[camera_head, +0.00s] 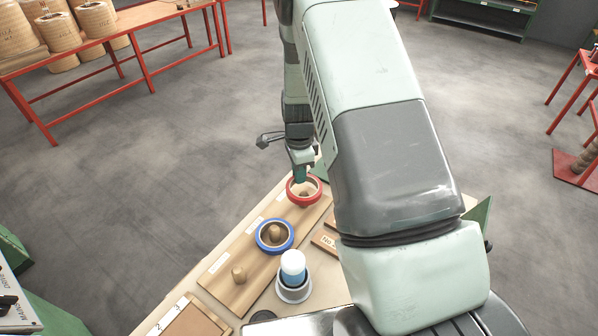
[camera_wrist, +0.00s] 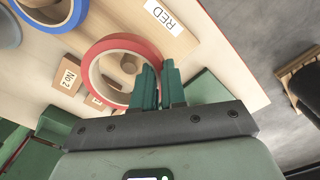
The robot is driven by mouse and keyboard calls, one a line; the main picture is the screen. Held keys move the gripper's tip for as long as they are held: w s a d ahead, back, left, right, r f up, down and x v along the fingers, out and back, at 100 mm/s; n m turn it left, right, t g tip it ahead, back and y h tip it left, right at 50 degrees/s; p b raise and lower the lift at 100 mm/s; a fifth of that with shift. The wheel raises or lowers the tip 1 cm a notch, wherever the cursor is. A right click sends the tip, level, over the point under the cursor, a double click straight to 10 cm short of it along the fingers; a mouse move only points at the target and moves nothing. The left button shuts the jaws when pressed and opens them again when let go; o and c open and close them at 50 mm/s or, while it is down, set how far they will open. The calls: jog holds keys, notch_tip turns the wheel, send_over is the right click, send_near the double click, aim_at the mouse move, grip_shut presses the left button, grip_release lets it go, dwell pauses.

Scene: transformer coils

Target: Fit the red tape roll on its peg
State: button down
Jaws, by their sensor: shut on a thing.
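The red tape roll (camera_head: 291,197) is a red ring with a pale inner face, at the far end of the wooden board. My gripper (camera_head: 302,176) is shut on the far side of its wall. In the wrist view the green fingers (camera_wrist: 158,88) pinch the roll's rim (camera_wrist: 91,63) at its right side. A wooden peg (camera_wrist: 129,64) shows inside the roll's opening, off its centre. I cannot tell whether the roll rests on the board or hangs above the peg. A white RED label (camera_wrist: 163,15) lies beside it.
A blue tape roll (camera_head: 258,237) sits around the middle peg (camera_head: 275,233). A bare peg (camera_head: 238,273) stands nearer on the board (camera_head: 225,292). A white and blue bottle (camera_head: 293,265) stands in a grey ring to the right. A small No 2 block (camera_wrist: 68,76) lies by the board.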

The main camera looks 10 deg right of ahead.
jog(key=shift+f, duration=0.15)
jog(key=shift+f, duration=1.6)
jog(key=shift+f, duration=0.2)
jog(key=shift+f, duration=0.7)
jog(key=c, duration=1.1)
grip_release()
jog(key=shift+f, duration=0.1)
jog(key=shift+s, duration=0.1)
jog(key=shift+c, duration=1)
jog(key=shift+o, duration=0.9)
